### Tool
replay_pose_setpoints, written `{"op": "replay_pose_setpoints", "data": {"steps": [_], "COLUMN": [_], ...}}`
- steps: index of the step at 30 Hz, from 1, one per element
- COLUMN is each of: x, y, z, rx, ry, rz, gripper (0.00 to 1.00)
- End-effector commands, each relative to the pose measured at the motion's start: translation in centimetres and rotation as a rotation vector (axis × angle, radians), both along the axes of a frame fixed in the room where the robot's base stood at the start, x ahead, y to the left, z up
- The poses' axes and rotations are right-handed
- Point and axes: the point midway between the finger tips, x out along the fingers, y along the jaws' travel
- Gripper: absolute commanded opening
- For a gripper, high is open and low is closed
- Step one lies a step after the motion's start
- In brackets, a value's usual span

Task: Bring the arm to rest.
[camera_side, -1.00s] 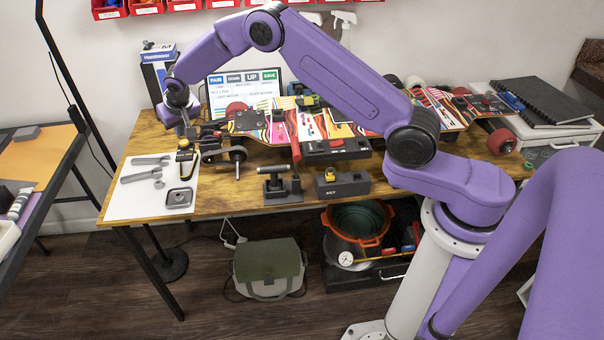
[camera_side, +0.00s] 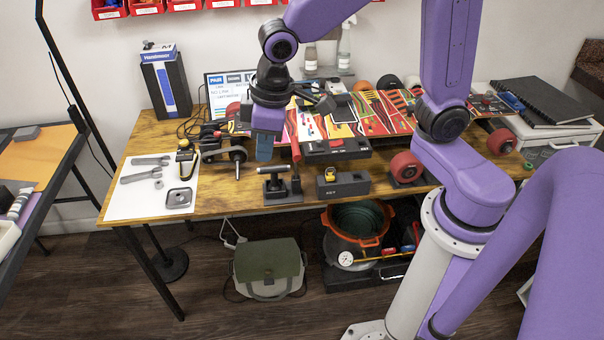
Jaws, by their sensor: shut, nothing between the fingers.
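My gripper (camera_side: 264,154) points down over the front left of the skateboard on the wooden table. Its fingers are together, with nothing seen between them. The skateboard deck (camera_side: 372,115) has a colourful printed surface and lies along the back of the table.
The wooden table (camera_side: 222,205) holds a black clamp stand (camera_side: 281,181), a black box with a yellow button (camera_side: 342,184) and a white mat (camera_side: 133,198) with wrenches. A blue-and-black box (camera_side: 166,85) and a screen (camera_side: 228,88) stand behind.

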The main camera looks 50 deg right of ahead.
Motion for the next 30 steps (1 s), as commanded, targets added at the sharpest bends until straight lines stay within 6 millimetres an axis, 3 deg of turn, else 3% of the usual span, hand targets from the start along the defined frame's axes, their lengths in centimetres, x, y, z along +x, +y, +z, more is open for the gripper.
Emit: {"op": "replay_pose_setpoints", "data": {"steps": [1, 6, 13, 19, 30], "x": [-2.3, -9.1, -16.2, -18.5, -18.6], "y": [-0.9, -4.0, -8.2, -9.8, -9.9], "z": [0.3, 0.4, -0.1, -0.4, -0.4], "rx": [-0.004, -0.025, -0.051, -0.061, -0.063], "ry": [0.012, 0.063, 0.119, 0.140, 0.142], "rz": [0.046, 0.200, 0.372, 0.436, 0.440], "gripper": [0.00, 0.00, 0.00, 0.00, 0.00]}}
